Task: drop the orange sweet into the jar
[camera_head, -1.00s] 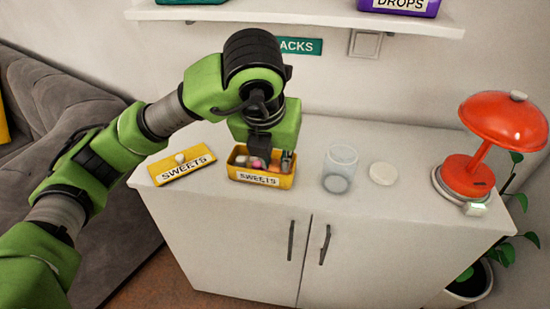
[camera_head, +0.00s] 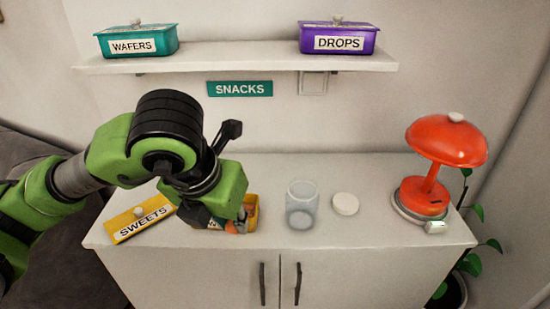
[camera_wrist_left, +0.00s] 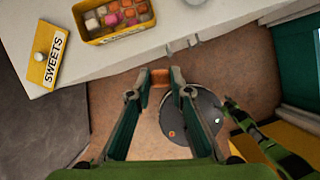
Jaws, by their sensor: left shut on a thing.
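My left gripper (camera_head: 236,226) is shut on an orange sweet (camera_wrist_left: 160,77), which shows between the fingertips in the left wrist view. In the head view this gripper hangs in front of the yellow sweets box (camera_head: 253,208) and hides most of it. The clear glass jar (camera_head: 302,206) stands upright and open on the cabinet, to the right of the gripper and apart from it. Several sweets fill the open box (camera_wrist_left: 125,34) in the left wrist view. A green arm with a dark end, probably my right gripper (camera_wrist_left: 232,106), shows at the right there; its fingers are unclear.
The jar's white lid (camera_head: 345,203) lies right of the jar. A red lamp (camera_head: 446,142) stands further right. The yellow SWEETS lid (camera_head: 140,222) lies at left. A shelf (camera_head: 240,61) with WAFERS (camera_head: 137,40) and DROPS (camera_head: 338,39) boxes hangs above.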

